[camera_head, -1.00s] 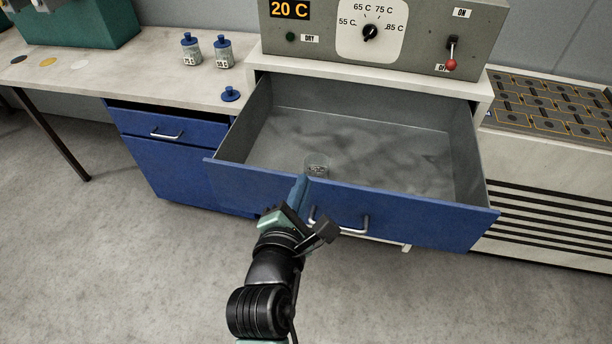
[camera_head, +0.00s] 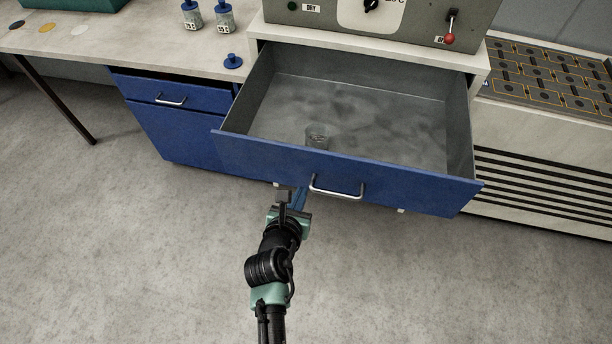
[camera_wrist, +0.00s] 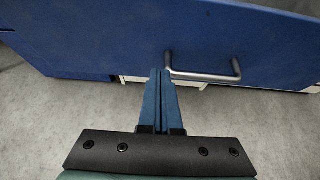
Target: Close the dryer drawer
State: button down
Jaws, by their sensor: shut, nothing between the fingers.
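The dryer drawer (camera_head: 350,172) is pulled far out, with a blue front and a grey metal inside. Its silver bar handle (camera_head: 337,190) is on the middle of the front and also shows in the wrist view (camera_wrist: 205,77). A small clear jar (camera_head: 317,136) stands inside the drawer near the front wall. My gripper (camera_head: 300,196) is shut and empty, its blue fingers together. It is in front of the drawer, near the left end of the handle. In the wrist view the fingertips (camera_wrist: 160,72) are just left of the handle; whether they touch it or the front I cannot tell.
The dryer's control panel (camera_head: 420,22) is above the drawer. A smaller blue drawer (camera_head: 175,95) at left stands slightly open. A blue lid (camera_head: 233,61) and jars (camera_head: 224,18) are on the counter. The floor (camera_head: 150,270) in front is clear.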

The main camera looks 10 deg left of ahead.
aim_at(309, 170)
jog(key=shift+w+f, duration=0.2)
jog(key=shift+w, duration=1.15)
jog(key=shift+w+f, duration=0.15)
jog(key=shift+w, duration=1.2)
jog(key=shift+w, duration=0.15)
